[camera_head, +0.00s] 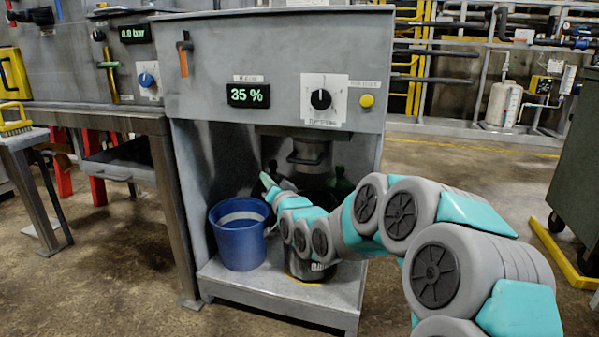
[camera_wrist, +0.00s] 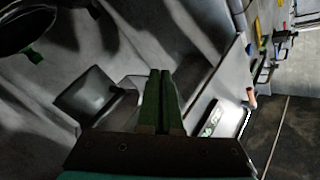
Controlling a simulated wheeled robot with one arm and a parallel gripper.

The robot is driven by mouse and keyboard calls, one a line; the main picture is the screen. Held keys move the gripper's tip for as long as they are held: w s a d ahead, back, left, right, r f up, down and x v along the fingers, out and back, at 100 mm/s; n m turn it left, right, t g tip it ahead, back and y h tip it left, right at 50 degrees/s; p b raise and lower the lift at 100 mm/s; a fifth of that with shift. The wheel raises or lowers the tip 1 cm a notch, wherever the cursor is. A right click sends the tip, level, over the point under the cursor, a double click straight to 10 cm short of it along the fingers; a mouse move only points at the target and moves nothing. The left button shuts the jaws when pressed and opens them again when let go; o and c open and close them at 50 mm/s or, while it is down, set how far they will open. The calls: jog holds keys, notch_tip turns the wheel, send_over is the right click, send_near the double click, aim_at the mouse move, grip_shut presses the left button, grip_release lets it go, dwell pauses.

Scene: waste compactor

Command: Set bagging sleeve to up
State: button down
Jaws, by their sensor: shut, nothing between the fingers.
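No part in view is labelled as the bagging sleeve. A grey bracketed collar (camera_head: 308,155) hangs under the compactor's front panel (camera_head: 200,85), inside the open bay, and may be it. Its position, up or down, I cannot tell. My gripper (camera_head: 268,182) reaches into the bay from the right, left of and below the collar, above the blue bucket. In the wrist view my gripper's green fingers (camera_wrist: 160,98) are together and empty. A grey block (camera_wrist: 88,97) lies to their left there, and a dark round opening (camera_wrist: 28,22) shows at top left.
The blue bucket (camera_head: 238,240) and a black container (camera_head: 305,264) stand on the bay's base. The panel carries a 35 % display (camera_head: 248,95), black knob (camera_head: 320,99), yellow button (camera_head: 367,100) and orange-handled lever (camera_head: 184,55). A workbench (camera_head: 90,115) adjoins at left.

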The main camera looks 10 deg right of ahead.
notch_tip(320, 180, down, 10)
jog(key=s+a+n+g+h, duration=0.1)
jog(key=n+g+h, duration=0.15)
jog(key=n, duration=0.75)
jog(key=s+a+f+n+g+h, duration=0.1)
jog(key=s+n+g, duration=0.15)
jog(key=n, duration=0.75)
jog(key=w+d+r+n+t+h, duration=0.2)
jog(key=d+r+n+h, duration=0.6)
jog(key=n, duration=0.7)
jog(key=x, duration=0.9)
jog(key=shift+h, duration=0.45)
jog(key=shift+s+r, duration=0.15)
jog(key=shift+r, duration=0.95)
jog(key=shift+s+r, duration=0.1)
jog(key=shift+r, duration=1)
